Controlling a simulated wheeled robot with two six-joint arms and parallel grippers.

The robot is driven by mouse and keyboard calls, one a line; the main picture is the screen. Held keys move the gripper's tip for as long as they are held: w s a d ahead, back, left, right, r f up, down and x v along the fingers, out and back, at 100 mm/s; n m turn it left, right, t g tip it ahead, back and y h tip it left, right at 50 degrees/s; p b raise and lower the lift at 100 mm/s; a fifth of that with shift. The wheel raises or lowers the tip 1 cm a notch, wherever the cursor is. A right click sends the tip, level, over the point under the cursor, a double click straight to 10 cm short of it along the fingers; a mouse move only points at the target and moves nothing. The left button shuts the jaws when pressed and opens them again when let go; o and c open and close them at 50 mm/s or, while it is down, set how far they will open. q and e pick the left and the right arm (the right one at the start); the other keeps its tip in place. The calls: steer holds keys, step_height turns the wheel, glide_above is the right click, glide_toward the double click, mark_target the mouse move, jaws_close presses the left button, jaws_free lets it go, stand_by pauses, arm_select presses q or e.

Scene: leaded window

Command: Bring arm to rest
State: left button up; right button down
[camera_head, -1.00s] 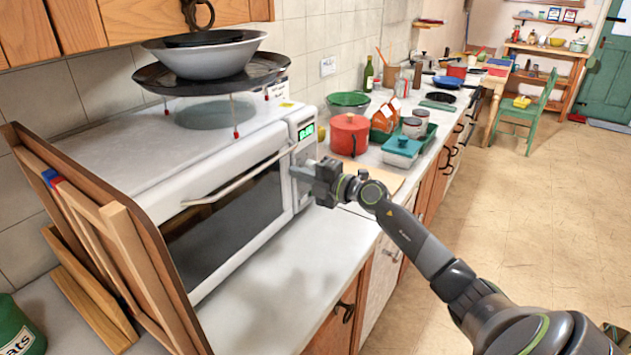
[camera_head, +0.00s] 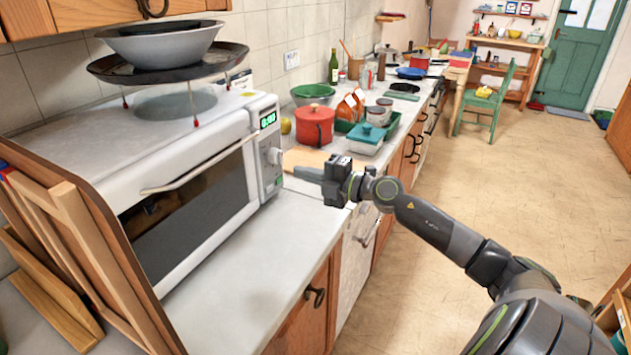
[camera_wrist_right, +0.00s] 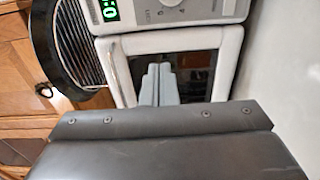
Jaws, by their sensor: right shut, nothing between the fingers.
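My right arm reaches in from the lower right in the head view. Its gripper (camera_head: 308,174) is shut and empty, just right of the microwave's control panel and above the counter. A small gap shows between the fingertips and the microwave (camera_head: 215,195). In the right wrist view the closed fingers (camera_wrist_right: 158,84) point toward the microwave front (camera_wrist_right: 195,65), whose lit green display and knob show at the top. The microwave door is closed. My left gripper is not in view.
A red pot (camera_head: 315,126), a teal-lidded dish (camera_head: 366,137) and a wooden board (camera_head: 305,158) lie beyond the gripper on the counter. A bowl (camera_head: 165,45) on a dark pan stands over the microwave. Wooden boards (camera_head: 85,240) lean at its left. The floor (camera_head: 480,170) at right is clear.

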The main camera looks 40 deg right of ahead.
steer(key=shift+b+v, duration=0.45)
steer(key=shift+v, duration=0.85)
steer(key=shift+s+a, duration=0.1)
